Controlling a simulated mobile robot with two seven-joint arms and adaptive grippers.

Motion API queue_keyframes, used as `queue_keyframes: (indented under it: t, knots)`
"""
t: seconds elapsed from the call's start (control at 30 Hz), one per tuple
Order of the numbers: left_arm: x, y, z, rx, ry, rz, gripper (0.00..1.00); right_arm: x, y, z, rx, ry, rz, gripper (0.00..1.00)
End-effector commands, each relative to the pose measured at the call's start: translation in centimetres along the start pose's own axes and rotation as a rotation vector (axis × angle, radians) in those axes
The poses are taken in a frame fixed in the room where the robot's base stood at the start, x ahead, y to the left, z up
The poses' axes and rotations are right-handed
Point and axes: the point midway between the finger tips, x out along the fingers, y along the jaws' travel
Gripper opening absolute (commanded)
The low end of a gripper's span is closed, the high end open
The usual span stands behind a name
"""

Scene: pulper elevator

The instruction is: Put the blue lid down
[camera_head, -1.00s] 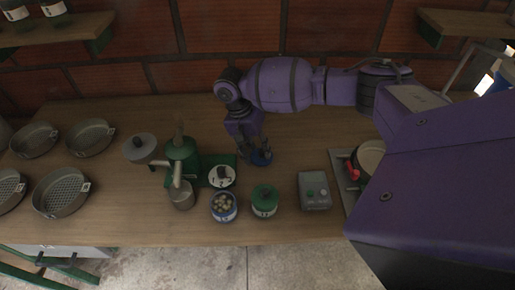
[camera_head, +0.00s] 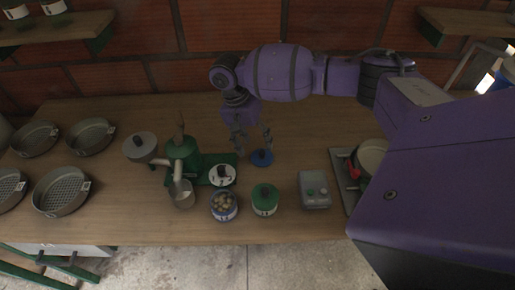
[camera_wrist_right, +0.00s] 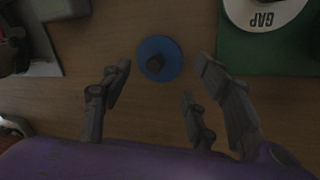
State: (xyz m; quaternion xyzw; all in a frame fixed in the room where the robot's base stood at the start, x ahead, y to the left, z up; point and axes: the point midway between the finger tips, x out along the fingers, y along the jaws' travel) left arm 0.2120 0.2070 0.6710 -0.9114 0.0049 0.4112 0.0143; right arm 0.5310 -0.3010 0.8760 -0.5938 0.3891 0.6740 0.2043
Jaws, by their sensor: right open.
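The blue lid (camera_head: 262,158) lies flat on the wooden table with its dark knob up, right of the green pulper's base. It also shows in the right wrist view (camera_wrist_right: 160,60), apart from the fingers. My right gripper (camera_head: 253,138) is open and empty just above and behind the lid; in the right wrist view its spread fingers (camera_wrist_right: 165,90) frame the lid's near side. My left gripper does not show.
A green hand pulper (camera_head: 183,155) and a white-topped round item (camera_head: 222,175) stand left of the lid. A green-lidded jar (camera_head: 265,200) and a grey scale-like box (camera_head: 314,190) stand in front and to the right. Several sieves (camera_head: 62,192) lie at the far left. Table behind is clear.

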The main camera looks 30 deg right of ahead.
Motion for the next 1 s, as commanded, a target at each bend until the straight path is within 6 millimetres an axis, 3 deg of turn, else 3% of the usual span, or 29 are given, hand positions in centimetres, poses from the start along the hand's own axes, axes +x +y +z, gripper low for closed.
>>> queue_keyframes:
  t: [0.03,0.2,0.4,0.6,1.0]
  knots:
    - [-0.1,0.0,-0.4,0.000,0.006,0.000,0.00,-1.7,-0.1,-0.1,0.001,0.004,-0.008,0.55]
    - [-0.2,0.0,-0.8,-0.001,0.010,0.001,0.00,-5.5,-0.1,-0.1,0.001,0.003,-0.006,0.55]
    - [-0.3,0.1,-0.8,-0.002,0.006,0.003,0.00,-8.4,0.0,-0.1,0.001,0.003,-0.004,0.55]
    - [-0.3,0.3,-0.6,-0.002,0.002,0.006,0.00,-9.3,0.0,-0.1,0.001,0.001,-0.003,0.55]
    - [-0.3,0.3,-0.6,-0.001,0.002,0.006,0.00,-9.4,0.0,-0.1,0.001,0.001,-0.003,0.55]
